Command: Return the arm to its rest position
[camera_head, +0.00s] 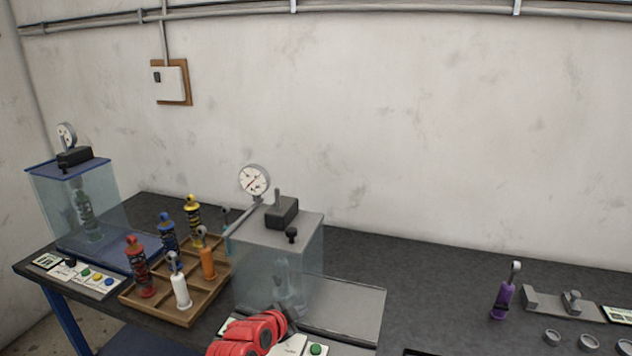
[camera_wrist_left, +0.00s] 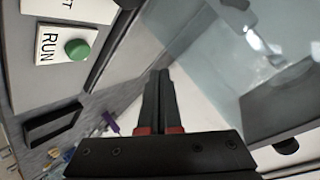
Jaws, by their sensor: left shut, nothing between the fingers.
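My left gripper (camera_head: 288,316) shows at the bottom centre of the head view, with its red arm part (camera_head: 247,335) just behind it. It is in front of the grey-topped clear box (camera_head: 275,262), close to the panel with the green button (camera_head: 318,349). In the left wrist view its two dark fingers (camera_wrist_left: 160,88) are together with nothing between them. The clear box wall (camera_wrist_left: 215,50) is right of the fingers there, and the RUN button (camera_wrist_left: 77,50) is at upper left. My right gripper is not in view.
A wooden tray (camera_head: 128,303) with several coloured shocks stands left of the box. A blue-topped clear box (camera_head: 45,200) is at far left. A purple shock (camera_head: 503,300) stands at right near a grey fixture (camera_head: 545,300). The dark table (camera_head: 430,275) between is bare.

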